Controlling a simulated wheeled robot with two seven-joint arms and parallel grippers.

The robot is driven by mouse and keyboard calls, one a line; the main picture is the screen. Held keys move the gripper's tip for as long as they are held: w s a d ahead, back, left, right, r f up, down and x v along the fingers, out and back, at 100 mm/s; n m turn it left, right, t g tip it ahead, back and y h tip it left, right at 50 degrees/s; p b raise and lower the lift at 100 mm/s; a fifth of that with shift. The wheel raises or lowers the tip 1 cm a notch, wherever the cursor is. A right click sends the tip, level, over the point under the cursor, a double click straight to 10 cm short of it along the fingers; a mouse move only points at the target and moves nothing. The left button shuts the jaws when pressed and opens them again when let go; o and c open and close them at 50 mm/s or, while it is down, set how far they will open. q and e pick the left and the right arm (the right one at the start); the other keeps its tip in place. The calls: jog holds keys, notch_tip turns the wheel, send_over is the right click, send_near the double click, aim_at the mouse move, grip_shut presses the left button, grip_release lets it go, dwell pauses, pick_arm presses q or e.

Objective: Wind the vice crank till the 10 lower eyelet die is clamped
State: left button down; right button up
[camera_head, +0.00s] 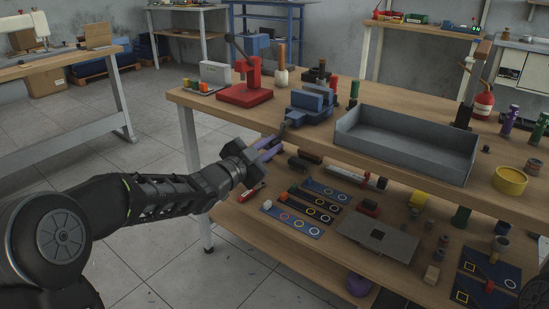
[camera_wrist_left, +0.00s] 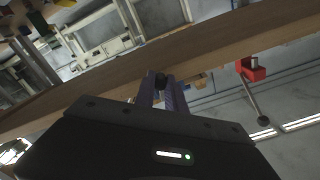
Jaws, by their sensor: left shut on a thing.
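The blue vice (camera_head: 309,106) stands near the front edge of the workbench top, between a red lever press and a grey tray. Its dark crank (camera_head: 282,131) reaches over the front edge towards me. My left gripper (camera_head: 273,146) is shut on the crank's handle, just in front of the bench edge. In the left wrist view the two purple-grey fingers (camera_wrist_left: 163,92) close around a dark round knob (camera_wrist_left: 161,81), the end of the crank handle. I cannot make out the lower eyelet die; the vice jaws are too small to tell what is between them. My right gripper is not in view.
The red lever press (camera_head: 245,92) stands left of the vice, and the large grey tray (camera_head: 405,143) stands right of it. The lower shelf (camera_head: 255,238) holds marked strips, a grey plate and several small parts. The floor left of the bench is clear.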

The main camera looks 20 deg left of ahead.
pick_arm(q)
jog(key=m+b, duration=0.1)
jog(key=m, duration=0.1)
jog(key=a+r+m+b, duration=0.1)
jog(key=m+b, duration=0.1)
jog(key=m, duration=0.1)
jog(key=w+a+m+b, duration=0.1)
jog(key=m, duration=0.2)
jog(key=shift+a+r, duration=0.25)
jog(key=shift+d+r+m+b, duration=0.1)
jog(key=shift+r+m+b, duration=0.8)
jog(key=shift+m, duration=1.75)
jog(key=shift+d+r+m+b, duration=0.1)
jog(key=shift+r+m+b, duration=0.8)
jog(key=shift+m, duration=1.7)
jog(key=shift+r+m+b, duration=0.8)
jog(key=shift+r+m, duration=0.2)
jog(key=shift+m, duration=1.65)
jog(key=c, duration=1.4)
grip_release()
jog(key=shift+s, duration=0.1)
